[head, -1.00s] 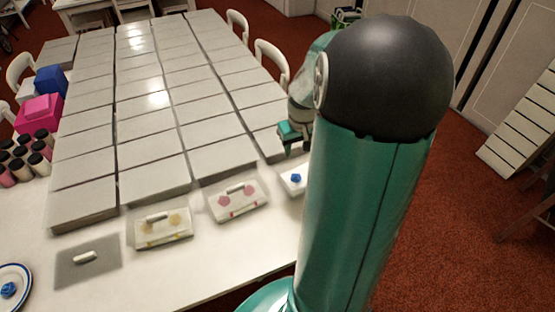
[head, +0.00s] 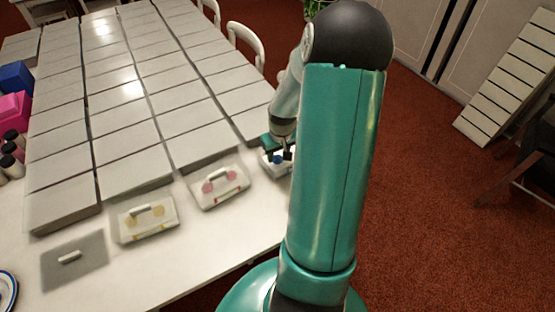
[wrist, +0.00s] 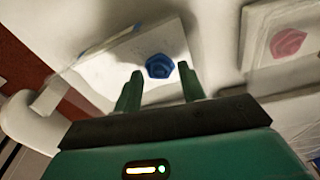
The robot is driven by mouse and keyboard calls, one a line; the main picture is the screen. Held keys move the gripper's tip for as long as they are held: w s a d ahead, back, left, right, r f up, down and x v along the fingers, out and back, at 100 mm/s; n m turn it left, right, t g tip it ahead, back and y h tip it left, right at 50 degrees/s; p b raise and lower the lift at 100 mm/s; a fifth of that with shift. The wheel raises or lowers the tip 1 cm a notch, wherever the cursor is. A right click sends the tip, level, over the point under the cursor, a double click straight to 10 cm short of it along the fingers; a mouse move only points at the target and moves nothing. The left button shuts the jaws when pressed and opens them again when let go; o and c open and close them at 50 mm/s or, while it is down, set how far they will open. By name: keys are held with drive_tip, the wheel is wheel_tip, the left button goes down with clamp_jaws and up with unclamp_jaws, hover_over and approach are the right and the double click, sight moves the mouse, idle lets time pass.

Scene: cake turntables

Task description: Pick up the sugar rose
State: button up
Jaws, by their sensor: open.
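The blue sugar rose (head: 277,159) sits on a small white block (head: 277,172) at the table's right edge. My gripper (head: 281,151) is just above it in the head view. In the wrist view the rose (wrist: 159,66) shows between the two green fingertips of my open gripper (wrist: 160,70), one on each side. The fingers look apart from the rose, and the gap below it cannot be judged. The white block (wrist: 110,72) lies under and around the rose. My arm hides part of the block's right side in the head view.
Left of the block stand a pale box with pink decorations (head: 219,187) and one with yellow decorations (head: 147,218), both with handles. A grey plate with a handle (head: 74,268) lies further left. Rows of large white slabs (head: 125,143) fill the table behind.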

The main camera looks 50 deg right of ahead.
drive_tip(key=shift+w+f, duration=0.15)
drive_tip(key=shift+f, duration=0.7)
drive_tip(key=c, duration=0.7)
drive_tip(key=shift+d, duration=0.1)
